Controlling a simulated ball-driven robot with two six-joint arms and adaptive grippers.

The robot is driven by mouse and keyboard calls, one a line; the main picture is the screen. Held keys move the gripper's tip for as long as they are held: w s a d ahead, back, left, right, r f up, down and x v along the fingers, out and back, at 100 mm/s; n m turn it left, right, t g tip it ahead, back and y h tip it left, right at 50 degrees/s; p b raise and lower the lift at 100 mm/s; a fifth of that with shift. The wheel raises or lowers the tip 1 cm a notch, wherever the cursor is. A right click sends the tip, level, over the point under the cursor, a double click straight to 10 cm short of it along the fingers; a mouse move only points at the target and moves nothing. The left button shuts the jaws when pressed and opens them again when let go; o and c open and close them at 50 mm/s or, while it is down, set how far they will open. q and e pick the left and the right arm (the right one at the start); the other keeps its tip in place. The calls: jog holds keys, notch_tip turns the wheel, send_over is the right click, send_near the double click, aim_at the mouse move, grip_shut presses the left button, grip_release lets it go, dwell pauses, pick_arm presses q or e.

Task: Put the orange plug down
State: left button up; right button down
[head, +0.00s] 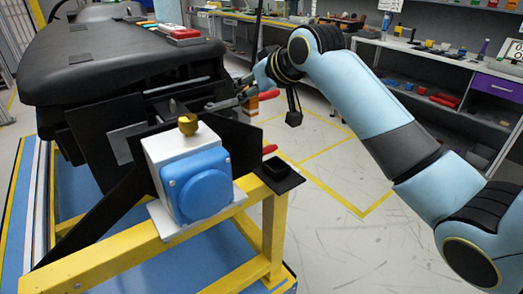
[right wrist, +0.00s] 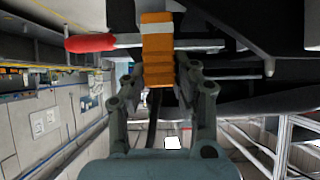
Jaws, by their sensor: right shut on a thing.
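The orange plug (right wrist: 157,50), ribbed and with a pale band near its top, sits between the fingers of my right gripper (right wrist: 160,75) in the right wrist view. The gripper is shut on it. I cannot tell whether the plug touches anything else. My left gripper is not in view.
A white and blue box (head: 198,185) with a brass knob stands on the yellow frame (head: 110,260). A small black open tray (head: 283,176) is at the frame's right corner. A red-tipped rod (right wrist: 90,43) lies close to the plug. Floor to the right is clear.

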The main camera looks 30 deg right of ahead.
jog(key=shift+s+d+f+p, duration=0.1)
jog(key=shift+s+f+p, duration=0.3)
jog(key=shift+s, duration=0.2)
jog(key=s+f+p, duration=0.1)
jog(key=s+f, duration=0.7)
jog(key=s, duration=0.1)
jog(key=shift+d+f, duration=0.15)
jog(key=shift+f, duration=0.5)
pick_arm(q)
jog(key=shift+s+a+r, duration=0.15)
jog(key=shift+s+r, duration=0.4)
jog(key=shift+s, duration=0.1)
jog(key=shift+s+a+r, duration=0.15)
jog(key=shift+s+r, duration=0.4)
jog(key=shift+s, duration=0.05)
pick_arm(e)
jog(key=shift+f, duration=0.15)
jog(key=c, duration=1.1)
grip_release()
jog(key=shift+o, duration=0.2)
